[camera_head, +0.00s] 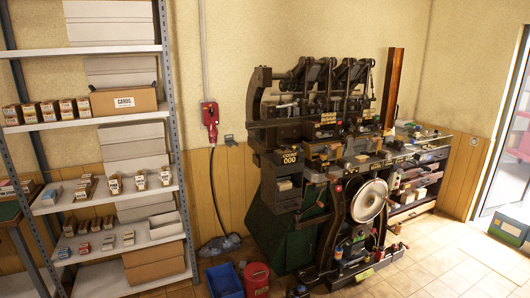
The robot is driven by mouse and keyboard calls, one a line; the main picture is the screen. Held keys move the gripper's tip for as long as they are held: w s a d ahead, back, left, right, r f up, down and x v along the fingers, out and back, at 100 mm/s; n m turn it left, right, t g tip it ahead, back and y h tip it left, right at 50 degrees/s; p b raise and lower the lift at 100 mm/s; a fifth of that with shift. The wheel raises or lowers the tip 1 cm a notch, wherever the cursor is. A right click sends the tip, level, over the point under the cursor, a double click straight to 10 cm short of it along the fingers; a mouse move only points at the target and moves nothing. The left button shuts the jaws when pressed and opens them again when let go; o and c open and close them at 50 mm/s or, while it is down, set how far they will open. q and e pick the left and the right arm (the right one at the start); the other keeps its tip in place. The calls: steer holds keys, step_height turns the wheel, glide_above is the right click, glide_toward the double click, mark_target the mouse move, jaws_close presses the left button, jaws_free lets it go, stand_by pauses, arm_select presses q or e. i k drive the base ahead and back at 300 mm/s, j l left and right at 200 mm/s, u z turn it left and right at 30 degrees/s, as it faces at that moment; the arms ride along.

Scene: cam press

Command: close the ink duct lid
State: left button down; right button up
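The dark cam press (325,150) stands against the back wall, right of the picture's middle. A tall brown panel (394,85) stands upright at the right end of its top, leaning slightly. I cannot tell from this distance which part is the ink duct lid, or how it stands. A large pale handwheel (370,200) is on the press's front. Neither of my grippers shows in this view.
A metal shelf unit (160,205) with boxes and card packs stands at left. A blue bin (225,281) and a red bucket (257,278) are on the floor before the press. A cluttered bench (419,204) is at right. Tiled floor (450,260) is clear at lower right.

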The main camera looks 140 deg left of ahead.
mark_target(306, 147)
steer(key=u, duration=4.4)
steer(key=i+j+z, duration=0.15)
steer(key=i, duration=0.35)
steer(key=i+j+z, duration=0.15)
steer(key=i, duration=0.35)
